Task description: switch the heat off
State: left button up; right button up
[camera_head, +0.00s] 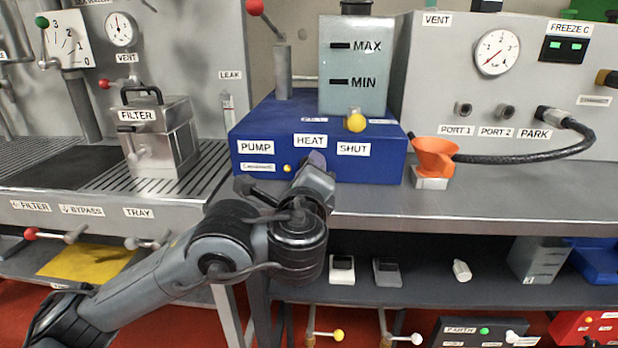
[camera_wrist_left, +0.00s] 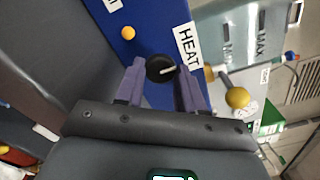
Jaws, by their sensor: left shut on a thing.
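The blue unit (camera_head: 370,165) stands on the bench with PUMP, HEAT and SHUT labels on its front. The HEAT label (camera_head: 310,141) is just above my left gripper (camera_head: 316,160). In the left wrist view, a round black knob (camera_wrist_left: 160,68) with a pale pointer line sits by the HEAT label (camera_wrist_left: 187,46). The fingers of my left gripper (camera_wrist_left: 161,82) are shut on this knob, one on each side. In the head view the gripper hides the knob. My right gripper is not in view.
A small yellow-orange button (camera_head: 287,168) sits left of the gripper. A yellow-ball lever (camera_head: 355,122) sticks out above the SHUT label (camera_head: 353,149). An orange funnel (camera_head: 434,156) stands to the right, and a metal filter box (camera_head: 160,140) to the left.

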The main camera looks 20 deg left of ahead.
pick_arm(q)
jog(key=shift+n, duration=0.4)
jog(key=o, duration=1)
jog(key=shift+s, duration=0.1)
jog(key=shift+s+d, duration=0.15)
jog(key=shift+s, duration=0.1)
jog(key=shift+p+v, duration=2.55)
jog(key=shift+v, duration=2.55)
